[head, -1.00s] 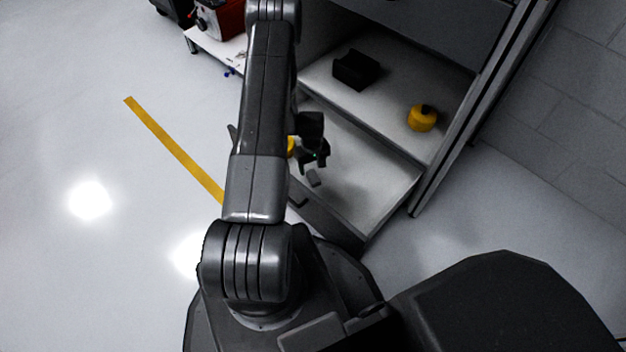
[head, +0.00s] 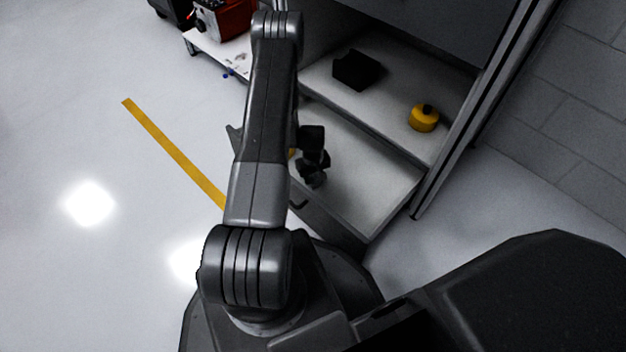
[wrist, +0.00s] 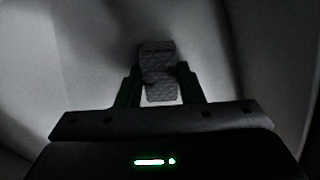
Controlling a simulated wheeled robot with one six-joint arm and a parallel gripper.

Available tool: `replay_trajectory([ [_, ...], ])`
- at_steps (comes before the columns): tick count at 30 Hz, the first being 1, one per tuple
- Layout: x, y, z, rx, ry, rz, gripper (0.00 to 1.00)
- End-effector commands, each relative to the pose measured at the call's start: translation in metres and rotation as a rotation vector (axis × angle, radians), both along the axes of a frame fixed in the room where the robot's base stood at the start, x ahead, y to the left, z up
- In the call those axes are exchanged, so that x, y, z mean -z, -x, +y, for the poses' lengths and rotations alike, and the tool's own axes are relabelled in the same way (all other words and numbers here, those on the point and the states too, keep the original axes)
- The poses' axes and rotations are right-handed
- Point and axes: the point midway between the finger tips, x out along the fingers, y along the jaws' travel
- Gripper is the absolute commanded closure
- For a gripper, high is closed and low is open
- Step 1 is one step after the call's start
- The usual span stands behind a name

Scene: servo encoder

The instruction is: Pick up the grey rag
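The grey rag (wrist: 158,68) shows in the wrist view as a small folded textured piece on a pale surface, between the two fingers of my gripper (wrist: 159,76). The fingers stand apart, one on each side of it, with a narrow gap showing near the right finger. I cannot tell whether the left finger touches it. In the head view my gripper (head: 313,176) is low over the white surface of the open drawer (head: 375,195). The rag is hidden there behind the gripper.
A shelf (head: 400,135) above and behind the drawer holds a black box-like object (head: 356,69) and a yellow round object (head: 423,118). The cabinet's upright edge (head: 470,115) stands at the right. A yellow floor stripe (head: 172,150) runs left of my arm, on clear floor.

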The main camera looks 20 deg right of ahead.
Motion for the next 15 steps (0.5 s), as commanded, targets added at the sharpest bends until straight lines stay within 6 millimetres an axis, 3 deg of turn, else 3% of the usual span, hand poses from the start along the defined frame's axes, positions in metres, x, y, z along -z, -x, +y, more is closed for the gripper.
replay_trajectory([
  [3,0.0,0.0,0.0,0.0,0.0,0.0,0.91],
  [10,-0.003,0.0,0.0,0.0,0.0,0.0,0.92],
  [15,-0.029,-0.001,0.0,0.0,0.001,-0.002,0.92],
])
